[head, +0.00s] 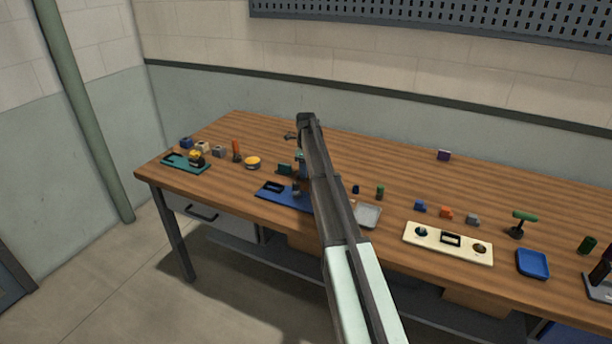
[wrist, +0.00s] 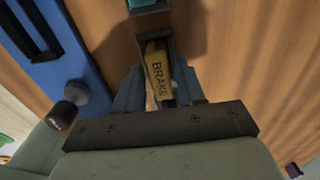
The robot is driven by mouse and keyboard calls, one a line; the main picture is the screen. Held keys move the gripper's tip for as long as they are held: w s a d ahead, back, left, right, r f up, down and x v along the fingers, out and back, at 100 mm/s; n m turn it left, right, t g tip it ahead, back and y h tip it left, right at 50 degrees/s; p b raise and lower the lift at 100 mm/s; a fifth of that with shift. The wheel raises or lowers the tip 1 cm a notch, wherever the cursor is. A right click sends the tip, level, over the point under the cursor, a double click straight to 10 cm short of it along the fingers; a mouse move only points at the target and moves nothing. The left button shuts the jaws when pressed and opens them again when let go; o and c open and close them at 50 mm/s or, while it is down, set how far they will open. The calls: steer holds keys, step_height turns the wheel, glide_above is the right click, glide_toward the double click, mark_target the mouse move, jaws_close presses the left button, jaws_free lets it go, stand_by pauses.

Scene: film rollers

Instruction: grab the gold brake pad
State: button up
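The gold brake pad (wrist: 158,72), with the word BRAKE on its face, sits in a narrow dark holder (wrist: 143,38) in the wrist view. My gripper (wrist: 162,72) is over it, one finger on each side. The left finger is very close to the pad; a thin gap shows at the right finger, so it looks open. In the head view the forearm hides most of the gripper, which is low over the bench beside the blue plate (head: 270,195). I cannot make out the pad there.
The blue plate, with a dark slot and a knob (wrist: 65,112), lies left of my gripper. A teal block (head: 284,169) is close by. A grey tray (head: 368,215) and cream board (head: 418,240) lie to the right. The bench's back strip is mostly clear.

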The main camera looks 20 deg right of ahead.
jaws_close()
steer(key=shift+r, duration=0.15)
